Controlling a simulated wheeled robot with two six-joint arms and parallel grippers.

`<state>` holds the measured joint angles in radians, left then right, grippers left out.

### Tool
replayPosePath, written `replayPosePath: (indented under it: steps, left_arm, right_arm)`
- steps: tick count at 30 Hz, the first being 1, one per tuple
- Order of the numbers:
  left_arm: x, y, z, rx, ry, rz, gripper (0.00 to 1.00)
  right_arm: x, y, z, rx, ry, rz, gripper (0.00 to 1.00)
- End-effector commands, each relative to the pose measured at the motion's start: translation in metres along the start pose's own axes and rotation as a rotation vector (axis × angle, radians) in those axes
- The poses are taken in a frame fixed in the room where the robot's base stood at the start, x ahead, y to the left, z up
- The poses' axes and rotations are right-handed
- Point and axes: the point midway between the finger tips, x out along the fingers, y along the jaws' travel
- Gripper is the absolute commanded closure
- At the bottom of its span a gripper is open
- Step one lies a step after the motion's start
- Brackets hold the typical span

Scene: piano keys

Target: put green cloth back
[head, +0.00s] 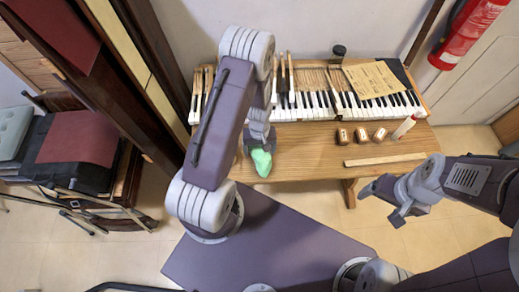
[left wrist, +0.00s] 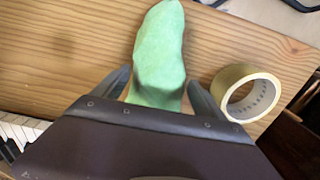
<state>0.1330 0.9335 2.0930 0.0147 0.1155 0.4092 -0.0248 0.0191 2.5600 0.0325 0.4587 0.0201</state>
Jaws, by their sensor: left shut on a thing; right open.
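The green cloth (head: 262,162) is a small bundled piece over the front left part of the wooden table. My left gripper (head: 259,143) is shut on it. In the left wrist view the cloth (left wrist: 159,50) sticks out between the two fingers of my left gripper (left wrist: 157,88), over the wooden table top (left wrist: 70,45). I cannot tell whether the cloth touches the table. My right gripper (head: 384,202) is open and empty, in front of the table at the right.
A piano keyboard (head: 325,107) lies along the back of the table, with loose wooden key parts and a paper sheet (head: 374,80) on it. A tape roll (left wrist: 247,93) is near the cloth.

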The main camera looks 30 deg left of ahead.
Motion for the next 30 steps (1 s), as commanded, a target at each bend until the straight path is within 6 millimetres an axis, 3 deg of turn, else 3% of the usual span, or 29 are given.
replayPosePath:
  steps: [4,5,6,17,30]
  left_arm:
    - [0.004,0.000,0.000,0.000,-0.001,0.000,0.56]
    - [0.004,0.000,0.000,0.000,0.000,0.000,0.12]
    - [0.003,0.000,0.000,0.000,0.000,0.000,0.01]
    - [-0.007,0.001,-0.001,0.000,0.002,0.001,0.00]
    - [-0.106,0.001,-0.001,0.000,0.004,0.002,0.00]
  right_arm:
    - [0.004,0.000,0.000,0.000,0.000,0.000,0.17]
    - [0.003,0.000,0.000,0.000,0.000,0.000,0.17]
    - [0.002,0.000,0.000,0.000,0.000,0.000,0.17]
    - [0.000,0.000,0.000,0.000,0.000,0.000,0.17]
    - [0.000,0.000,0.000,0.000,0.000,0.000,0.17]
